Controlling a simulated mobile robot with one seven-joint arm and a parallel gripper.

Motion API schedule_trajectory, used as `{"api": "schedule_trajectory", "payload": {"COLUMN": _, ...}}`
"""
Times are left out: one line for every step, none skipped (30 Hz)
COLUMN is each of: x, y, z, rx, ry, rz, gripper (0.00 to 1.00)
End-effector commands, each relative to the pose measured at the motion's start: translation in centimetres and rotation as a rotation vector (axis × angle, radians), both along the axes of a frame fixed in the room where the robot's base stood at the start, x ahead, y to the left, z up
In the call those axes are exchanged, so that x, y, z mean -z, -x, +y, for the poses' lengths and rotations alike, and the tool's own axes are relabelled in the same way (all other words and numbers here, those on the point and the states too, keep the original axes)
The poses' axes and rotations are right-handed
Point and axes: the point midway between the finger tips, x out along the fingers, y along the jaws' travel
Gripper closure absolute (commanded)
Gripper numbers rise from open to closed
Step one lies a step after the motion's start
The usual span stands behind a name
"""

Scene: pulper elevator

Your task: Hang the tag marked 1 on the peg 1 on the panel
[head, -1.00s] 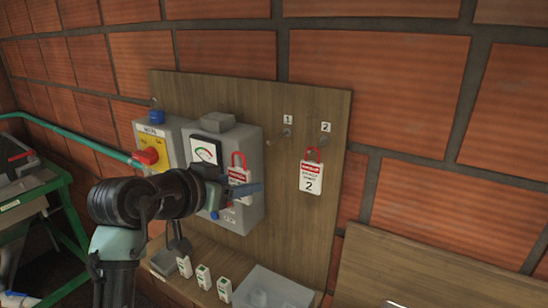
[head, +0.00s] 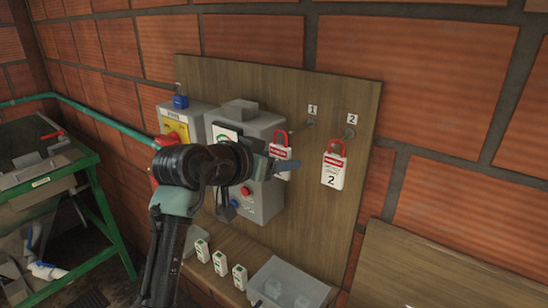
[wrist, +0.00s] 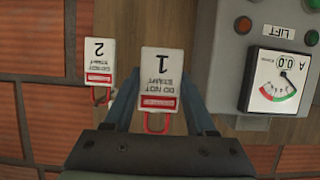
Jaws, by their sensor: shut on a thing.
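My gripper (head: 284,164) is shut on the tag marked 1 (head: 279,152), a white tag with a red band and red loop. The wrist view shows this tag (wrist: 162,72) upside down between my blue fingers. In the head view its loop appears just left of and below peg 1 (head: 309,124), under the label "1". I cannot tell whether loop and peg touch. The tag marked 2 (head: 332,170) hangs by its red loop at peg 2 (head: 349,133); it also shows in the wrist view (wrist: 98,60). The wooden panel (head: 310,205) stands against the brick wall.
A grey control box (head: 265,207) with a gauge is on the panel, left of the pegs and close behind my gripper. Below, a shelf holds small white blocks (head: 220,263) and a clear bin (head: 290,283). A green-framed bench (head: 100,195) stands left.

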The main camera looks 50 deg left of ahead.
Motion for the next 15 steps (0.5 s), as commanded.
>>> {"api": "schedule_trajectory", "payload": {"x": 0.0, "y": -0.4, "z": 0.1, "rx": 0.001, "ry": -0.002, "rz": 0.000, "gripper": 1.00}}
{"api": "schedule_trajectory", "payload": {"x": 0.0, "y": -0.5, "z": 0.1, "rx": 0.001, "ry": -0.002, "rz": 0.000, "gripper": 1.00}}
{"api": "schedule_trajectory", "payload": {"x": 0.0, "y": -0.8, "z": 0.2, "rx": 0.001, "ry": -0.002, "rz": 0.000, "gripper": 1.00}}
{"api": "schedule_trajectory", "payload": {"x": 0.0, "y": -0.9, "z": 0.2, "rx": 0.002, "ry": -0.001, "rz": 0.000, "gripper": 1.00}}
{"api": "schedule_trajectory", "payload": {"x": 0.1, "y": -1.1, "z": 0.3, "rx": 0.002, "ry": -0.001, "rz": 0.000, "gripper": 1.00}}
{"api": "schedule_trajectory", "payload": {"x": 0.1, "y": -1.4, "z": 0.3, "rx": 0.001, "ry": -0.001, "rz": 0.000, "gripper": 1.00}}
{"api": "schedule_trajectory", "payload": {"x": 0.1, "y": -1.5, "z": 0.4, "rx": 0.001, "ry": -0.001, "rz": 0.000, "gripper": 1.00}}
{"api": "schedule_trajectory", "payload": {"x": 0.1, "y": -1.7, "z": 0.5, "rx": 0.001, "ry": -0.001, "rz": -0.001, "gripper": 1.00}}
{"api": "schedule_trajectory", "payload": {"x": 0.1, "y": -1.9, "z": 0.6, "rx": 0.000, "ry": -0.001, "rz": -0.001, "gripper": 1.00}}
{"api": "schedule_trajectory", "payload": {"x": 0.1, "y": -2.1, "z": 0.6, "rx": 0.000, "ry": -0.001, "rz": -0.001, "gripper": 1.00}}
{"api": "schedule_trajectory", "payload": {"x": 0.1, "y": -2.2, "z": 0.7, "rx": 0.000, "ry": -0.001, "rz": 0.000, "gripper": 1.00}}
{"api": "schedule_trajectory", "payload": {"x": 0.2, "y": -2.4, "z": 0.8, "rx": 0.000, "ry": -0.001, "rz": 0.000, "gripper": 1.00}}
{"api": "schedule_trajectory", "payload": {"x": 0.2, "y": -2.6, "z": 0.8, "rx": 0.000, "ry": -0.001, "rz": -0.001, "gripper": 1.00}}
{"api": "schedule_trajectory", "payload": {"x": 0.2, "y": -2.8, "z": 0.9, "rx": 0.000, "ry": -0.001, "rz": -0.001, "gripper": 1.00}}
{"api": "schedule_trajectory", "payload": {"x": 0.3, "y": -3.0, "z": 0.9, "rx": 0.000, "ry": -0.001, "rz": 0.000, "gripper": 1.00}}
